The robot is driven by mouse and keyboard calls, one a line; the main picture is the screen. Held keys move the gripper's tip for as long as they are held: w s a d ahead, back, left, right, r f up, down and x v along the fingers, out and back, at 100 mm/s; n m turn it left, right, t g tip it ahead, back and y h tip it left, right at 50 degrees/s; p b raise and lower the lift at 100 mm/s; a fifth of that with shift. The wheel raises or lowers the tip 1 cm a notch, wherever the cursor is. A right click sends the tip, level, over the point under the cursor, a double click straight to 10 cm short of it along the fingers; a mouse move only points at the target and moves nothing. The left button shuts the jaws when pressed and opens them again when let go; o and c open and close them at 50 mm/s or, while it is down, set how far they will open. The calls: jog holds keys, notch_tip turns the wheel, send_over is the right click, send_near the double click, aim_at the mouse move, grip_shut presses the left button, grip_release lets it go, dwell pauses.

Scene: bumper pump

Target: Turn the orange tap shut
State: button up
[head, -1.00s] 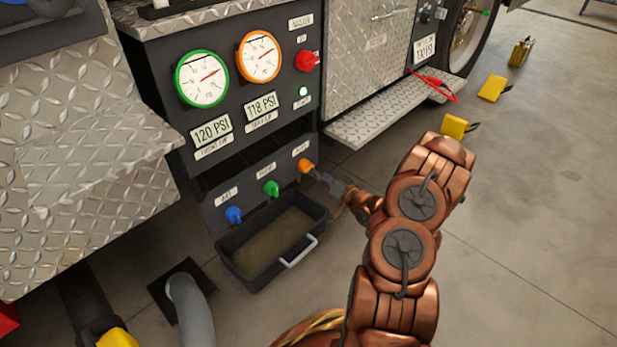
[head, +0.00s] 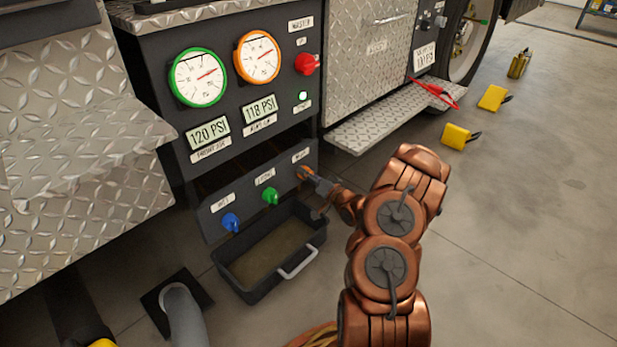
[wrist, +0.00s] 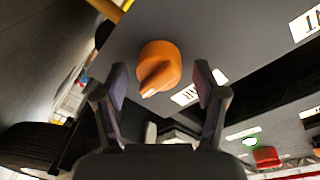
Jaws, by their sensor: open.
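The orange tap (head: 305,172) is the rightmost of three small taps on the dark lower panel, mostly covered by my gripper in the head view. In the wrist view the orange tap (wrist: 160,68) is a round knob with a raised grip ridge and a pale mark at one end. My gripper (wrist: 163,82) is open, with one finger on each side of the knob. Gaps show between the fingers and the knob, so they look apart from it. In the head view my gripper (head: 314,184) reaches the tap from the right.
A green tap (head: 270,196) and a blue tap (head: 231,222) sit left on the same panel. A black tray (head: 243,289) with a pale handle stands below them. A metal step (head: 385,120) juts out at the upper right. Yellow chocks (head: 457,136) lie on open floor.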

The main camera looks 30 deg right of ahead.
jog(key=shift+w, duration=0.15)
jog(key=c, duration=1.1)
